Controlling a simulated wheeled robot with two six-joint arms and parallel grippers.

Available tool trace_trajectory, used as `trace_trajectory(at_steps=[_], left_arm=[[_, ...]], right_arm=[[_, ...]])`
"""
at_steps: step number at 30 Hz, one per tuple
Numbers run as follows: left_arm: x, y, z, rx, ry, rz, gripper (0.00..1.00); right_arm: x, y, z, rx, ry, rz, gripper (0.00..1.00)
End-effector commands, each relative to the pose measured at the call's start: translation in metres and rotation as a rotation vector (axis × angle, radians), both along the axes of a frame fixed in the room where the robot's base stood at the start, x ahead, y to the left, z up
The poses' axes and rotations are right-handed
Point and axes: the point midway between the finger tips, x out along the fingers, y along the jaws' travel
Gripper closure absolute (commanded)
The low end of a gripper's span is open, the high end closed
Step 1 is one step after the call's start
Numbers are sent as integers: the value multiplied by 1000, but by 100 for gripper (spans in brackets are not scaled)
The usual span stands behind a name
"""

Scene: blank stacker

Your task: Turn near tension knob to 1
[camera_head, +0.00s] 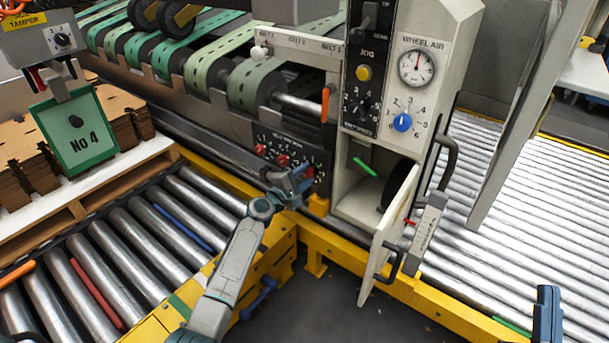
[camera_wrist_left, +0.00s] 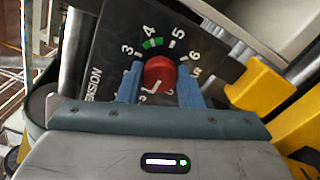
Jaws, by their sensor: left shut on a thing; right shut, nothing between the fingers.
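The tension panel (camera_head: 268,136) on the machine's side carries a row of red knobs. The far knob (camera_head: 261,150) and middle knob (camera_head: 282,160) are clear. My left gripper (camera_head: 300,183) is at the near end of the row. In the left wrist view, the near red knob (camera_wrist_left: 160,73) sits between my blue fingertips (camera_wrist_left: 160,84), which are shut on it. Dial numbers 3 to 6 show, with a green mark by 4; the lower numbers are partly hidden. My right gripper (camera_head: 547,308) is shut and empty at lower right.
An open cabinet door (camera_head: 388,235) sticks out right of my left gripper. A yellow frame (camera_head: 330,247) runs below the panel. Rollers (camera_head: 120,250) lie to the left, with a pallet (camera_head: 90,195) of cardboard behind. The control column (camera_head: 365,75) has other knobs.

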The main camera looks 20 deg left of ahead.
Motion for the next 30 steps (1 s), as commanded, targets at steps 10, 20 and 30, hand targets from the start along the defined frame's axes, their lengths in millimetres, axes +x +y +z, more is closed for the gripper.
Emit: trace_trajectory(at_steps=[10,20,30], left_arm=[[0,0,-2,0,2,0,90],[0,0,-1,-1,1,0,46],[-30,11,0,2,3,0,46]], right_arm=[[0,0,-1,0,3,0,100],[0,0,0,0,1,0,100],[7,0,-28,14,181,2,100]])
